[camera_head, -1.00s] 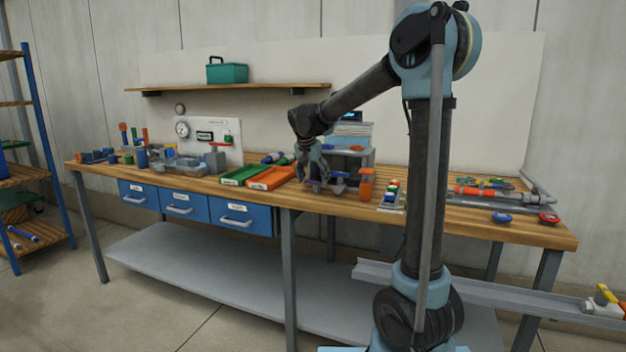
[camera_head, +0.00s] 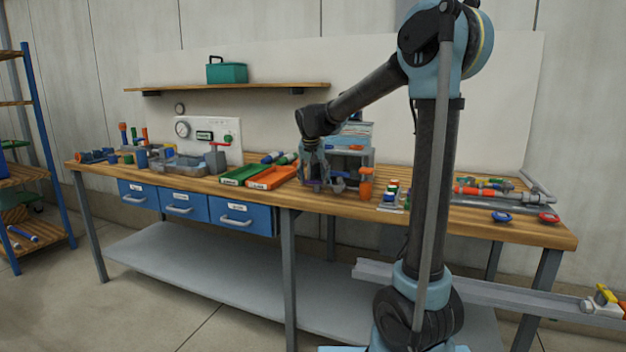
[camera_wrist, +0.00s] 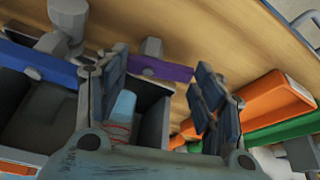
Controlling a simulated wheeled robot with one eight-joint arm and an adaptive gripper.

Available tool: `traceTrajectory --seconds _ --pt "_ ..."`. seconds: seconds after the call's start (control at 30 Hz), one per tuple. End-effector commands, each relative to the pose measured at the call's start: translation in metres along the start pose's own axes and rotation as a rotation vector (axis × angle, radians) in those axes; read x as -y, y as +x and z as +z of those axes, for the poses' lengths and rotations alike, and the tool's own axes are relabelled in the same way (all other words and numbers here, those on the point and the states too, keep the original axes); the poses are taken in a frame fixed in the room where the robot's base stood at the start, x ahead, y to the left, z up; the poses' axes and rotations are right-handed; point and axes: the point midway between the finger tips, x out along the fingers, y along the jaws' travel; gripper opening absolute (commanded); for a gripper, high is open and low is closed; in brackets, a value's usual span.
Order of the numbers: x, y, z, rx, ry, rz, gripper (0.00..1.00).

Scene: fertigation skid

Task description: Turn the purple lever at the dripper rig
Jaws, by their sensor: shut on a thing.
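The purple lever (camera_wrist: 162,69) shows in the wrist view between my fingertips, below a grey valve stem. A blue lever (camera_wrist: 32,63) on the same rig lies to the left of the purple one in the wrist view.
An orange tray (camera_head: 272,178) and a green tray (camera_head: 243,174) lie left of the rig. An orange valve part (camera_head: 366,186) stands just right of it. A shelf (camera_head: 230,88) with a teal toolbox (camera_head: 227,72) hangs behind. The bench front edge is close.

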Motion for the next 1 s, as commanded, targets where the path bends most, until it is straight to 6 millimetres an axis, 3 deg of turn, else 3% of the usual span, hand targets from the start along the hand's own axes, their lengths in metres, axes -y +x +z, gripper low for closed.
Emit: traceTrajectory --seconds 0.53,0.57,1.0 --pt "-0.0012 -0.0006 0.0012 -0.001 -0.082 -0.033 0.38" --pt "-0.0012 -0.0006 0.0012 -0.001 -0.082 -0.033 0.68" --pt "-0.0014 -0.0057 0.0009 -0.001 -0.081 -0.033 0.7"
